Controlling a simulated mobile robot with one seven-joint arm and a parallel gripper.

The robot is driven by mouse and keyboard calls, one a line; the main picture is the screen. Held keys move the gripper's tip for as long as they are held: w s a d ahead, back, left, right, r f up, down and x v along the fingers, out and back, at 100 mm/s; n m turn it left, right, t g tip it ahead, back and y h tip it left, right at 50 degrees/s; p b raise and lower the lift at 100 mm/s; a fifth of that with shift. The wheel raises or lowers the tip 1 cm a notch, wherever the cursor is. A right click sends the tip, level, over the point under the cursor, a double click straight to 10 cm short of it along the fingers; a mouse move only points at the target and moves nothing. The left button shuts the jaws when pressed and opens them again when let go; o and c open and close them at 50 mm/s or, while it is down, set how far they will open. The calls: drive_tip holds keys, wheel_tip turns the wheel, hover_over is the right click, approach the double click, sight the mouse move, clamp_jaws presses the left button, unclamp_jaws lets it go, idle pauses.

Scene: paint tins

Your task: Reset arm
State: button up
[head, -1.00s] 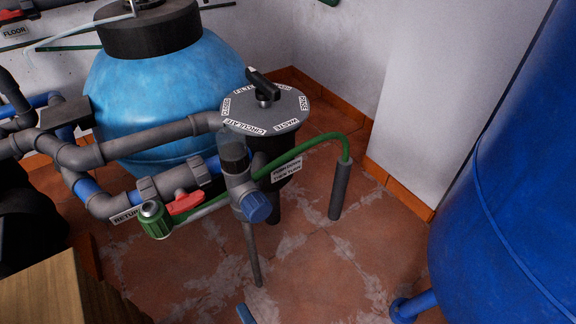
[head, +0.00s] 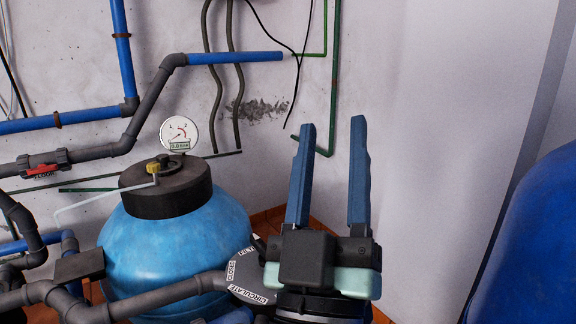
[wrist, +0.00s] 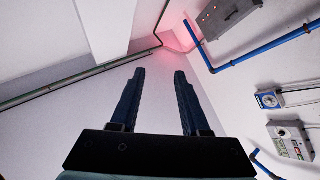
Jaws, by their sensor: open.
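My gripper (head: 331,122) is raised in front of the pale wall in the head view, with its two blue fingers pointing up. The fingers stand apart with nothing between them. In the wrist view the fingers (wrist: 158,72) also show apart and empty, against the white wall and ceiling. My gripper's body covers part of the round valve top (head: 245,280), whose labels "CLOSED" and "CIRCULATE" show. The valve's handle is mostly hidden.
A light blue tank (head: 175,240) with a dark lid (head: 165,188) stands left of my gripper. A pressure gauge (head: 179,133) is behind it. A big blue tank (head: 540,240) stands at right. Pipes run along the wall. Wall boxes (wrist: 290,140) show in the wrist view.

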drive_tip(key=s+a+r+m+t+y+p, duration=0.1)
drive_tip(key=s+a+r+y+p, duration=0.15)
drive_tip(key=r, duration=0.65)
drive_tip(key=s+a+r+m+t+y+p, duration=0.15)
drive_tip(key=s+r, duration=0.25)
drive_tip(key=r, duration=0.5)
wheel_tip(320, 180, up, 37)
drive_tip(key=g+p, duration=0.1)
drive_tip(key=p, duration=3.6)
drive_tip(key=shift+w+p, duration=0.25)
drive_tip(key=shift+p, duration=0.15)
